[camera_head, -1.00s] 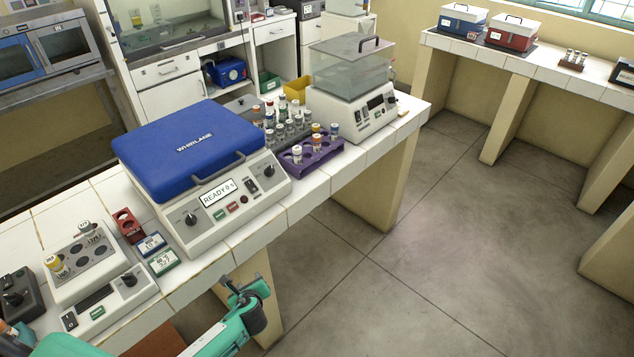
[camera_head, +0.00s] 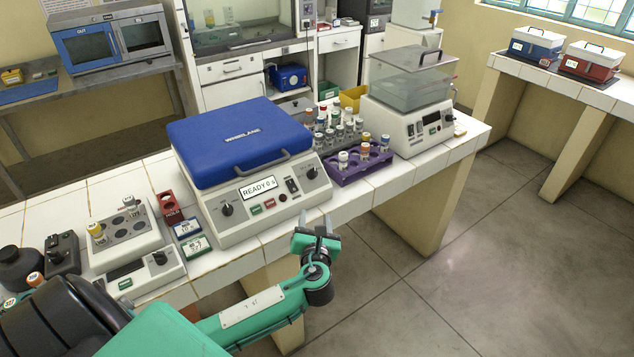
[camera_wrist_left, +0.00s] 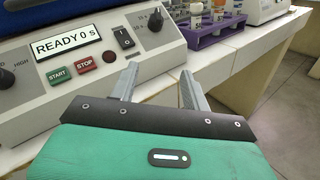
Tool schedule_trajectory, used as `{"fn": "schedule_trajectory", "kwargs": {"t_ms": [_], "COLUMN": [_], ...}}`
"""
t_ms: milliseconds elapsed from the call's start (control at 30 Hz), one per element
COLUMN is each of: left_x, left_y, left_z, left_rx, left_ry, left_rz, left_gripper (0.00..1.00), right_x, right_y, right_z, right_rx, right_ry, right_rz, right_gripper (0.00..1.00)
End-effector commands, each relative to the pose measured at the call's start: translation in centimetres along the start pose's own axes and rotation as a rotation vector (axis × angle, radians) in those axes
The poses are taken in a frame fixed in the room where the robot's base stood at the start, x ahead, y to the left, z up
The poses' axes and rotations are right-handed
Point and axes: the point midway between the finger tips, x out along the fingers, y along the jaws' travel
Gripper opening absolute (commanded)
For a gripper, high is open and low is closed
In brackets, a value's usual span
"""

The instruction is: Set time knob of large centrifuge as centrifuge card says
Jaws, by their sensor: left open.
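The large centrifuge (camera_head: 262,228) stands on the white tiled bench with its blue lid shut. Its display (camera_head: 258,188) reads READY 0 s. A dark knob (camera_head: 227,209) sits at the left of its panel and another knob (camera_head: 312,173) at the right. In the left wrist view the right knob (camera_wrist_left: 155,20) is ahead, beyond the fingers. My left gripper (camera_head: 318,232) is open and empty, in front of the bench edge below the panel's right end. Two small cards, blue (camera_head: 187,228) and green (camera_head: 196,246), lie left of the centrifuge; their print is too small to read. My right gripper is not in view.
A small heat block (camera_head: 130,235) with vials stands at the left. A purple rack (camera_head: 360,168) of vials and a water bath (camera_head: 408,110) stand to the right. Open floor lies right of the bench.

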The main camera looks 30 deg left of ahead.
Motion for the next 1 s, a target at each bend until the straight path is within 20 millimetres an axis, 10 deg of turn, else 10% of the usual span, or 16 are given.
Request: {"fn": "schedule_trajectory", "kwargs": {"t_ms": [267,1000], "left_x": [0.3,12.7], "left_y": [1.0,1.4], "left_z": [3.0,3.5], "left_rx": [0.073,0.07], "left_ry": [-0.065,-0.061], "left_rz": [0.038,0.036], "left_gripper": [0.48,0.48], "right_x": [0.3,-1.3], "right_y": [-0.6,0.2], "right_z": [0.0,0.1], "right_rx": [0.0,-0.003], "right_ry": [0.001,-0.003], "right_rz": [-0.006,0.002], "right_gripper": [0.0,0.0]}}
